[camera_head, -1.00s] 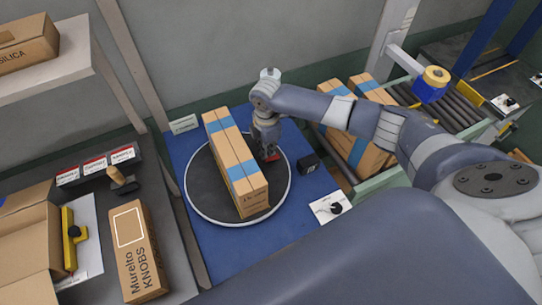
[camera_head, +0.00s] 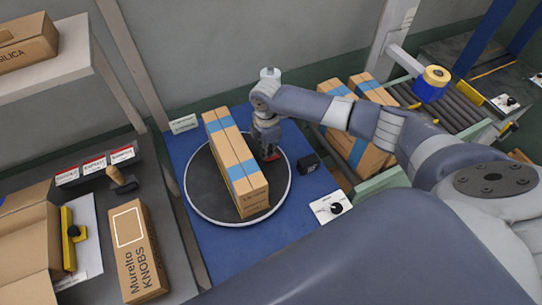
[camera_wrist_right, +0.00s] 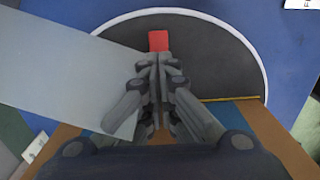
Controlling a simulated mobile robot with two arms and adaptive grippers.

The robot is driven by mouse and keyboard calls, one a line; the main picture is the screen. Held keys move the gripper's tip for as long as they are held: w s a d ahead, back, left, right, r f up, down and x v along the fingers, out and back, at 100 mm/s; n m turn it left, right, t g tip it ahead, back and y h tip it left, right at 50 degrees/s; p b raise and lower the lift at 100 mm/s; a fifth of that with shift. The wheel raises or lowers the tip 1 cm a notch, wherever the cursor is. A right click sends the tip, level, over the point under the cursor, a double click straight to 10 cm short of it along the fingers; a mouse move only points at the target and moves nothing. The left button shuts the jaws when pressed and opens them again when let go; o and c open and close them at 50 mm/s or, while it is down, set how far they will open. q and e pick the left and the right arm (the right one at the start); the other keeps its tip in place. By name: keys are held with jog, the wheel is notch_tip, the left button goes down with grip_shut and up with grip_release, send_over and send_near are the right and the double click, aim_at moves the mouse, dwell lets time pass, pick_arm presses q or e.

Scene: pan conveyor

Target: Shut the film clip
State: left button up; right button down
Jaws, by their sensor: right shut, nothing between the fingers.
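A small red piece (camera_wrist_right: 159,40), likely the film clip, lies on the dark turntable just beyond my right fingertips in the right wrist view. It shows as a small red patch (camera_head: 271,157) in the head view, partly hidden by my gripper. My right gripper (camera_wrist_right: 157,64) is shut and empty, pointing at the red piece; I cannot tell if it touches. In the head view, my right gripper (camera_head: 266,148) is beside the taped carton. A pale sheet (camera_wrist_right: 70,70), perhaps film, lies left of my fingers. I cannot tell whether the clip is open. My left gripper is out of view.
A tall brown carton (camera_head: 222,148) with blue tape stands on the round turntable (camera_head: 204,199). A black block (camera_head: 308,163) and a white knob panel (camera_head: 329,206) lie to its right. More taped cartons (camera_head: 370,154) stand by the roller conveyor. A shelf post rises at left.

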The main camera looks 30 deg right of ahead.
jog(key=shift+f+b, duration=0.55)
jog(key=shift+f, duration=0.45)
dwell(0.3)
jog(key=shift+s+r, duration=0.1)
jog(key=shift+r+p, duration=0.9)
jog(key=shift+p, duration=0.2)
notch_tip(320, 180, up, 5)
jog(key=p, duration=0.5)
